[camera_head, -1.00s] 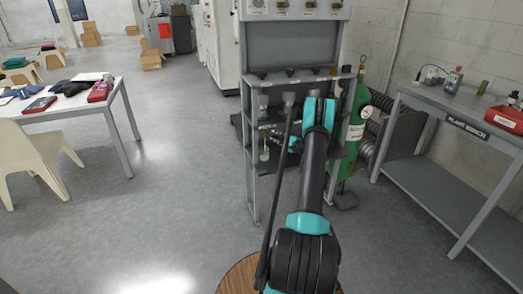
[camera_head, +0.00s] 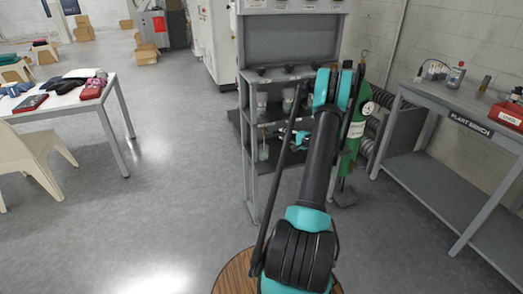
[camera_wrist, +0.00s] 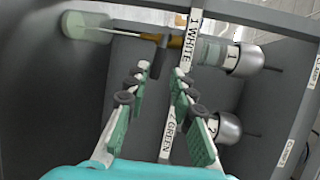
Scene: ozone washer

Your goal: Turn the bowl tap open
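In the wrist view my gripper (camera_wrist: 161,76) is open, its two green-padded fingers spread apart. A dark tap lever (camera_wrist: 158,58) shows between the fingertips in the picture; I cannot tell whether they touch it. The lever sits on a brass-coloured stem (camera_wrist: 174,41) that runs from a pale greenish glass bowl (camera_wrist: 86,26) at upper left. In the head view my arm hides most of the gripper; a teal part of it (camera_head: 300,139) shows at the grey rack. The bowl appears low in the rack (camera_head: 264,152).
Beside the stem are a "1 WHITE" label strip (camera_wrist: 190,38) and two metal-capped vessels marked 1 (camera_wrist: 242,59) and 2 (camera_wrist: 227,127). A green cylinder (camera_head: 351,147) stands right of the rack. The plant bench (camera_head: 455,115) is farther right.

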